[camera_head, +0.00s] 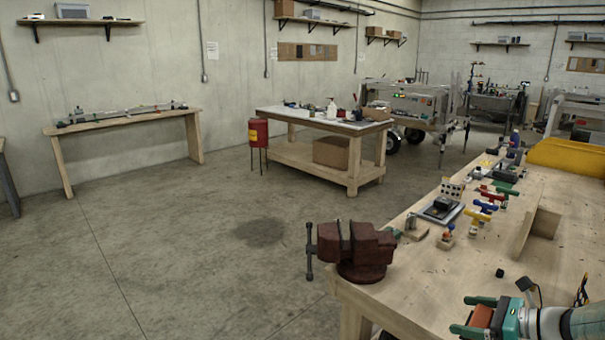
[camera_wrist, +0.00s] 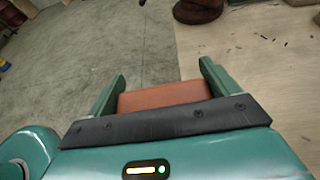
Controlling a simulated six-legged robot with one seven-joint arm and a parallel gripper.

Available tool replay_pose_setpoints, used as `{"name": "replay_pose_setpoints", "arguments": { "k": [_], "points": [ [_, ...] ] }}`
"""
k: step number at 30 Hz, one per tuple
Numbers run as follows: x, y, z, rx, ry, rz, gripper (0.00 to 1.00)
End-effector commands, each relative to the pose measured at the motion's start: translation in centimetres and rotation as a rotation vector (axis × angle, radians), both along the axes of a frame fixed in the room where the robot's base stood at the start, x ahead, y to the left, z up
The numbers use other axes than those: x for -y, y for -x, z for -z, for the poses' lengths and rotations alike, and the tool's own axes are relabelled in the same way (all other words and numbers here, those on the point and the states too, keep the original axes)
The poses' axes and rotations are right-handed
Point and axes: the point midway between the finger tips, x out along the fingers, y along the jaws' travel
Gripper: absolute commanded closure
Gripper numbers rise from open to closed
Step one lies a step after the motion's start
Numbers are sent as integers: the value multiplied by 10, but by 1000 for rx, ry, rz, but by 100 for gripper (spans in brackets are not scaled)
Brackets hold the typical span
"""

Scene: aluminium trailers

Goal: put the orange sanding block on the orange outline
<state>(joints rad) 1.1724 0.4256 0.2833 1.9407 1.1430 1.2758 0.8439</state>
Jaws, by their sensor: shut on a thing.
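My gripper (camera_head: 487,316) is at the bottom right of the head view, over the front part of the wooden workbench. Its green fingers are shut on the orange sanding block (camera_head: 482,317). In the wrist view the block (camera_wrist: 163,96) sits between the two fingers of my gripper (camera_wrist: 162,88), with its near side hidden by the dark gripper bar. The workbench edge and floor show beyond it. I cannot make out the orange outline in either view.
A dark red vise (camera_head: 362,250) is clamped at the workbench (camera_head: 440,290) corner. A small black cube (camera_head: 499,273), an angled wooden piece (camera_head: 541,222) and several coloured-handled tools (camera_head: 485,207) lie farther back. The bench between vise and gripper looks clear.

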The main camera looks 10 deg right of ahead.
Motion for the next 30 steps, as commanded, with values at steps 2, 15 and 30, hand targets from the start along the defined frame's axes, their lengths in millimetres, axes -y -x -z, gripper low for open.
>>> {"name": "replay_pose_setpoints", "arguments": {
  "k": [2,15,30],
  "points": [
    [-26,-19,17,-3,-5,-28,38],
    [-183,-77,116,-6,-5,-140,38],
    [-278,-74,170,4,-6,-190,38]
  ]
}}
